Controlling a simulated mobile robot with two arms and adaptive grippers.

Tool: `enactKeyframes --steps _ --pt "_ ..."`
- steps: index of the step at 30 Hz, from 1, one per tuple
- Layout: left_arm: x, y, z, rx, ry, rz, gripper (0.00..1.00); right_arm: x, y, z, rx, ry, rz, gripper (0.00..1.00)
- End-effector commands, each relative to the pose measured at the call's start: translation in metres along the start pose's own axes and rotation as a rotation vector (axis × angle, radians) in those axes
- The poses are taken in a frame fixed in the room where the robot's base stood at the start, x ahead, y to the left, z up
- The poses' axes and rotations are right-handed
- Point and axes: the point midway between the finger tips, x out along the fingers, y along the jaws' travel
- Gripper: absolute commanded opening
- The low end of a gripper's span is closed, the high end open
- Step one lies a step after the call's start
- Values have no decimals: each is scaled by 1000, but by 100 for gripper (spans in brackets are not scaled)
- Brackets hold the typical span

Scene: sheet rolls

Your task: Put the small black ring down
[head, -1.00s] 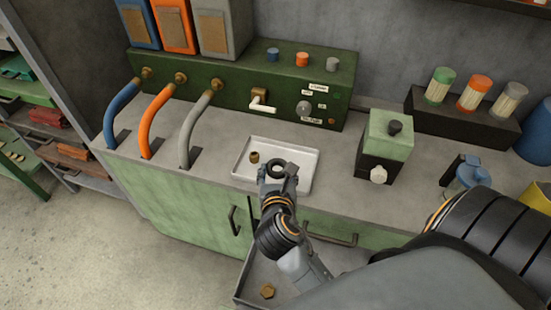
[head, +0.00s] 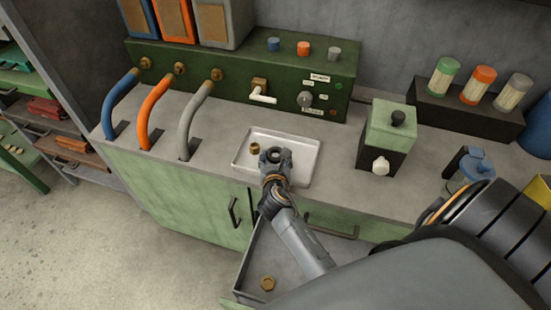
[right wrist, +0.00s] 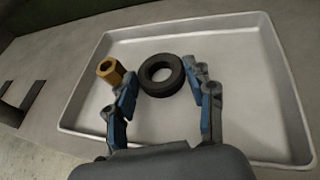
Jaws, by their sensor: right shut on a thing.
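The small black ring (right wrist: 161,75) is between the two blue-grey fingers of my right gripper (right wrist: 163,84), which is shut on it. In the head view my right gripper (head: 275,157) is over the white tray (head: 308,150), and the ring's dark shape shows at its tips. The ring lies flat, with its hole facing up, over the tray floor. I cannot tell whether it touches the floor. A brass hex fitting (right wrist: 111,71) stands in the tray, left of the ring and close to the left finger. My left gripper is not in view.
A green panel box (head: 230,75) with hoses and a lever stands behind the tray. A green-and-black box (head: 388,135) stands to the right. An open drawer (head: 240,275) below holds a brass nut (head: 267,283). The tray's right part is clear.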

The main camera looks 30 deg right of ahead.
Motion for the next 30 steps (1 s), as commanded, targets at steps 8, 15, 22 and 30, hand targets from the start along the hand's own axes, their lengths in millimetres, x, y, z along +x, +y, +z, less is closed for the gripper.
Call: enactKeyframes --steps 8,15,22,30 --pt "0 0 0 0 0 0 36 0 0 -1 -1 -1 0 32" --pt "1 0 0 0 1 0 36 1 0 -2 0 -1 0 76" --pt "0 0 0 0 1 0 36 0 0 -1 0 -1 0 76" --pt "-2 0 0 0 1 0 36 -27 0 0 -1 0 0 76"
